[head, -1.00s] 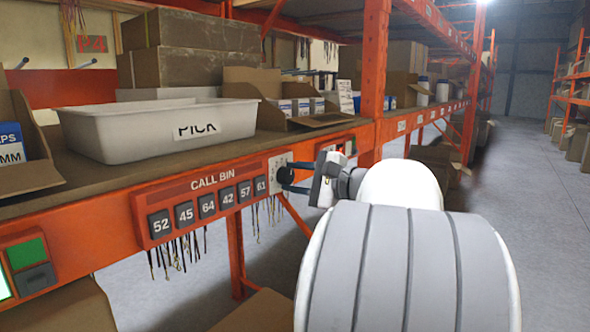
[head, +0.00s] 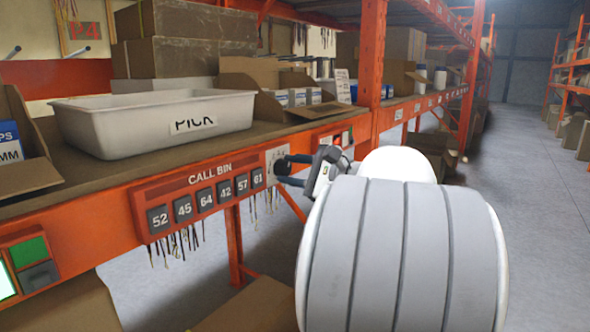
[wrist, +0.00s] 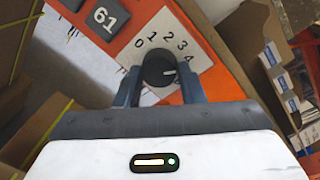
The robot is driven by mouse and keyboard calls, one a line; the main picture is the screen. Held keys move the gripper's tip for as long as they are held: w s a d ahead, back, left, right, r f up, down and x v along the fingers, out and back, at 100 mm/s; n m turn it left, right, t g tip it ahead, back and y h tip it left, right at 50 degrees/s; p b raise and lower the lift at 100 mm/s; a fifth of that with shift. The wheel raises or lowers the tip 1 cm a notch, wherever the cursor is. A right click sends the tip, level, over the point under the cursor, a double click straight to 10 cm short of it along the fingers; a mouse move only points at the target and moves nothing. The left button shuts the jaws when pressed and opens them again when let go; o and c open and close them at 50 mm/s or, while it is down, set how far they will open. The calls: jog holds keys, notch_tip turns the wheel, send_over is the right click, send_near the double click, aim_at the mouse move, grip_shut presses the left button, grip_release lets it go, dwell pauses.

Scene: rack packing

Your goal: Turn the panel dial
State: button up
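The panel dial (wrist: 159,69) is a black round knob with a white pointer mark on a pale plate (wrist: 200,60) bearing the numbers 0 to 4. In the wrist view the pointer faces right, just below the 4. My gripper (wrist: 160,80) has one grey finger on each side of the dial, very close to it. I cannot tell whether the fingers touch it. In the head view my gripper (head: 290,172) is at the panel, by the black dial (head: 282,166). The right finger hides the plate's lower right part.
A CALL BIN panel (head: 205,187) with numbered buttons is left of the dial on the orange beam. A white PICK tote (head: 100,125) and open cardboard boxes (head: 310,108) stand on the shelf above. The aisle floor (head: 510,200) at right is clear.

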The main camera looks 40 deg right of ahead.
jog(key=o, duration=0.4)
jog(key=shift+o, duration=0.2)
jog(key=v, duration=0.7)
jog(key=shift+s+d+b, duration=0.15)
jog(key=shift+s+b, duration=0.15)
jog(key=shift+s, duration=0.05)
